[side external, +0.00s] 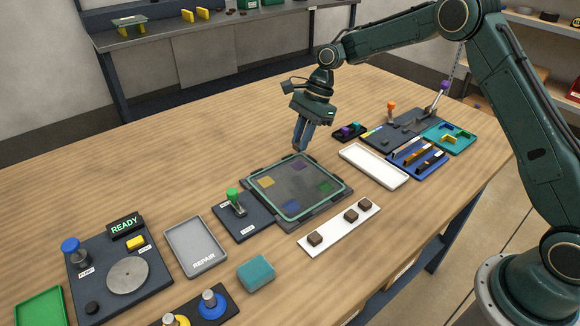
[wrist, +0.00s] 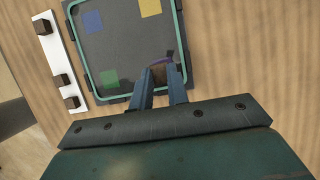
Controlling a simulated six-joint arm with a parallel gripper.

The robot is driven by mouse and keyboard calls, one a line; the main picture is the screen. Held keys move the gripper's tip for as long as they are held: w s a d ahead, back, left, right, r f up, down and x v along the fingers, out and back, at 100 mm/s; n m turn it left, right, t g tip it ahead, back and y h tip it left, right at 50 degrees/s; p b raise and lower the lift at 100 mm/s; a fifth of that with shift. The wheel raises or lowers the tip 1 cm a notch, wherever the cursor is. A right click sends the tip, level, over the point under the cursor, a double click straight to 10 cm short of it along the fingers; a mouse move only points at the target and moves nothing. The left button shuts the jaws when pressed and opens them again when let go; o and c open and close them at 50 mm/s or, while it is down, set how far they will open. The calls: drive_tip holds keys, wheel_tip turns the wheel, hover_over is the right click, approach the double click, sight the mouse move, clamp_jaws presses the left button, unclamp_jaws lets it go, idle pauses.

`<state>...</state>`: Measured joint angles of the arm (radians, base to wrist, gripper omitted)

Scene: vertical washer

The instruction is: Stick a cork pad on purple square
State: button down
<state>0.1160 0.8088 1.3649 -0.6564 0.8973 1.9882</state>
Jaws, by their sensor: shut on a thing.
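My gripper (wrist: 163,88) is shut on a small brown cork pad (wrist: 159,74), which shows between the blue fingertips in the wrist view. In the side external view, my gripper (side external: 298,148) points down at the far edge of the dark square panel (side external: 294,188) with a teal rim. The purple square (wrist: 160,60) is mostly covered by the pad and fingers in the wrist view; it also shows just below the fingertips in the side external view (side external: 299,166). I cannot tell whether the pad touches it. Three other cork pads (side external: 315,239) sit on a white strip (side external: 333,232).
The panel also bears yellow (side external: 267,181), blue (side external: 291,205) and green (side external: 326,188) squares. A green-handled lever (side external: 234,197) stands left of the panel. A white tray (side external: 373,166) lies to its right. A teal block (side external: 256,273) lies in front. Bare wood lies behind the panel.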

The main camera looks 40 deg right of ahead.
sight(299, 165)
drive_tip(key=shift+f, duration=2.1)
drive_tip(key=shift+f, duration=0.4)
idle(0.4)
drive_tip(key=shift+s+f, duration=0.15)
drive_tip(key=shift+f, duration=0.15)
idle(1.1)
drive_tip(key=c, duration=1.3)
unclamp_jaws()
drive_tip(key=shift+o, duration=0.6)
drive_tip(key=shift+o, duration=1.1)
